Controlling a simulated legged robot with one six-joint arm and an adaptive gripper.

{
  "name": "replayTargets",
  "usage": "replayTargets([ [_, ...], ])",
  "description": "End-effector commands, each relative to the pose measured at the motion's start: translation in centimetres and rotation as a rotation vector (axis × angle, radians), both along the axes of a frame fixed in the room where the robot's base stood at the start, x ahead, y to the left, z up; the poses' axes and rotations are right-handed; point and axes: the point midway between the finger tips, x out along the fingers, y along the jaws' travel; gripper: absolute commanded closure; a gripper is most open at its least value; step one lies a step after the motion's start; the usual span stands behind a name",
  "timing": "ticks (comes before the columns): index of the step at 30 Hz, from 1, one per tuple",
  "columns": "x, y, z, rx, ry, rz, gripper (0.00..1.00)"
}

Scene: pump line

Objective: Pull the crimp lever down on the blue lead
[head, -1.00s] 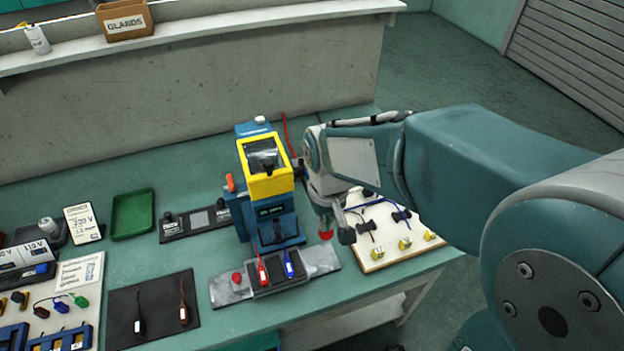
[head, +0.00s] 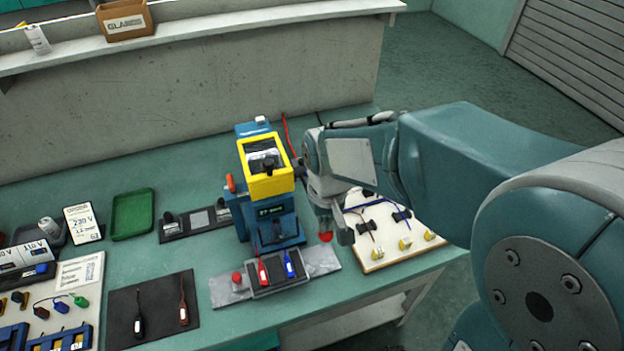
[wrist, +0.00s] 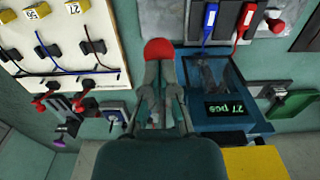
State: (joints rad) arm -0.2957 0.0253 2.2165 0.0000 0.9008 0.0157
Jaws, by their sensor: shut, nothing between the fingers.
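The blue crimp press (head: 268,212) with its yellow guard (head: 268,182) stands on the bench. The blue lead (head: 290,264) lies at the front of the press, on the right of the red lead (head: 263,271). It also shows at the top of the wrist view (wrist: 210,18). The crimp lever's red ball knob (head: 326,237) is right of the press. In the wrist view the knob (wrist: 159,50) is right at the tips of my gripper (wrist: 160,68). My gripper is shut and empty. The lever's shaft is mostly hidden, and I cannot tell whether the fingertips touch the knob.
A white board (head: 385,262) with leads and yellow tags lies close on the right. A grey plate (head: 232,292) with a red button is under the leads. A black mat (head: 158,325) and green tray (head: 132,215) are on the left. A concrete wall stands behind.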

Motion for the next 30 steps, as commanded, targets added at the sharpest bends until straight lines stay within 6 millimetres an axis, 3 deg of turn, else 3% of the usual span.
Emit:
replayTargets([
  [30,1.2,0.3,7.8,0.001,-0.003,0.000,1.00],
])
